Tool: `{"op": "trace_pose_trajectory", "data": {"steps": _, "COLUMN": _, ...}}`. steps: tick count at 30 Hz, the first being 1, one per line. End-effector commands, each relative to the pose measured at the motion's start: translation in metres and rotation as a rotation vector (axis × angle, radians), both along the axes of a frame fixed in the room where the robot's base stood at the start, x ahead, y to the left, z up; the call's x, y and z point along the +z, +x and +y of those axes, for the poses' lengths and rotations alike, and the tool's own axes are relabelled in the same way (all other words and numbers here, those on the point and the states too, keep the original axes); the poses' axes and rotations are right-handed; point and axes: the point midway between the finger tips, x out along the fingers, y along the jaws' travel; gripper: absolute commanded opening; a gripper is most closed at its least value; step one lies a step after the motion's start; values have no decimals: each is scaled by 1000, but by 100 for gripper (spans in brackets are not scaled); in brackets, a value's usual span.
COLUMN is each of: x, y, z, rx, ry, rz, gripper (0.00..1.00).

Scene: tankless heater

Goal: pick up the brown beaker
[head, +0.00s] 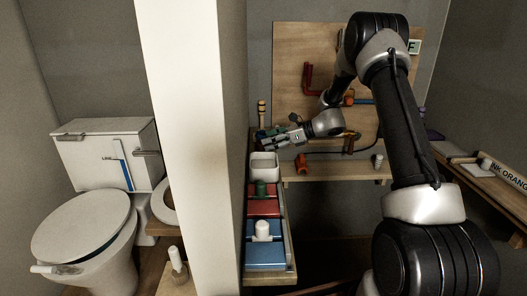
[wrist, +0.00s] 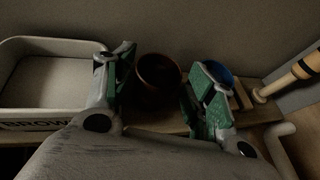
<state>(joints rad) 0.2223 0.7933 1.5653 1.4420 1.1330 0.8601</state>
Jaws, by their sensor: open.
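The brown beaker (wrist: 158,72) is a dark, round cup standing upright on a wooden shelf (wrist: 172,128) in the wrist view. My gripper (wrist: 163,88) is open, with one green-padded finger to the left of the beaker and the other to its right. The lower part of the beaker sits low between the fingers; I cannot tell whether either pad touches it. In the head view my gripper (head: 273,141) is above the back of the narrow shelf by the wall, and I cannot make out the beaker there.
A white bin (wrist: 50,88), its label partly hidden and reading "BROW", stands left of the gripper. A blue round object (wrist: 216,73) is close behind the right finger. A banded wooden post (wrist: 290,77) is at the right. Red (head: 263,207) and blue (head: 265,256) trays line the shelf.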

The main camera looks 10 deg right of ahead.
Motion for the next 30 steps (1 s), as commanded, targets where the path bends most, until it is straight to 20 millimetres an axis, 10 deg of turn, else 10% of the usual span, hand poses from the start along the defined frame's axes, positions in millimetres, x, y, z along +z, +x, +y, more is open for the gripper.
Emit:
{"op": "trace_pose_trajectory", "data": {"steps": 13, "x": -16, "y": 14, "z": 28, "rx": -1, "ry": -1, "rz": -1, "gripper": 55}}
{"op": "trace_pose_trajectory", "data": {"steps": 19, "x": -16, "y": 14, "z": 28, "rx": 0, "ry": -1, "rz": -2, "gripper": 19}}
{"op": "trace_pose_trajectory", "data": {"steps": 30, "x": 0, "y": 14, "z": 28, "rx": 1, "ry": -1, "rz": -5, "gripper": 17}}
